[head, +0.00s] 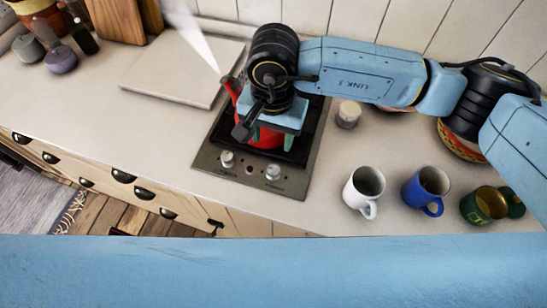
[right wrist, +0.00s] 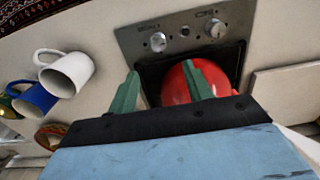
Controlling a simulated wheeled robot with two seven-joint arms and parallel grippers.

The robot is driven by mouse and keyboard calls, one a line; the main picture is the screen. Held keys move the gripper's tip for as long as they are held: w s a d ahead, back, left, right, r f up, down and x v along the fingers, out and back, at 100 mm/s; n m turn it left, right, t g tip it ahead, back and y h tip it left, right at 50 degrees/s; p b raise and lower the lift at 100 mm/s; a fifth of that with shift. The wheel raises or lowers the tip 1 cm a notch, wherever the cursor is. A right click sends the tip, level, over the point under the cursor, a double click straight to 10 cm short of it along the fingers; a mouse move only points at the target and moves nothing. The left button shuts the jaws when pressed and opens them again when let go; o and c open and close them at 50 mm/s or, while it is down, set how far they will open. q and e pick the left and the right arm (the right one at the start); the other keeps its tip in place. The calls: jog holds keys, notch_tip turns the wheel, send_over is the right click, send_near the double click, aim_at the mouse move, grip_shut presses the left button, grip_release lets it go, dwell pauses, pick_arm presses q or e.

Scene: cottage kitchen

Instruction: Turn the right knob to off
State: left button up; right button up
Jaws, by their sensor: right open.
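The cooktop (head: 210,160) has two silver knobs on its front panel. The right knob (head: 272,172) is at the right; in the right wrist view, which is turned round, it is the left one (right wrist: 158,41). The left knob (head: 227,159) also shows in the right wrist view (right wrist: 215,28). I cannot read the knob's setting. My right gripper (head: 270,143) is open above the cooktop, behind the right knob and apart from it. Its green fingers (right wrist: 162,72) hold nothing. My left gripper is not in view.
A red kettle (head: 242,132) stands on the cooktop under my right gripper, partly hidden. A white jar (head: 348,114) is beside it. White (head: 361,190), blue (head: 424,191) and green (head: 482,205) mugs stand to the right. A pale board (head: 170,75) lies left.

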aim_at(273, 169)
notch_tip(273, 169, down, 13)
jog(key=shift+d+f+p, duration=0.1)
jog(key=shift+f+p, duration=0.05)
jog(key=shift+p, duration=0.9)
jog(key=c, duration=1)
jog(key=shift+o, duration=0.2)
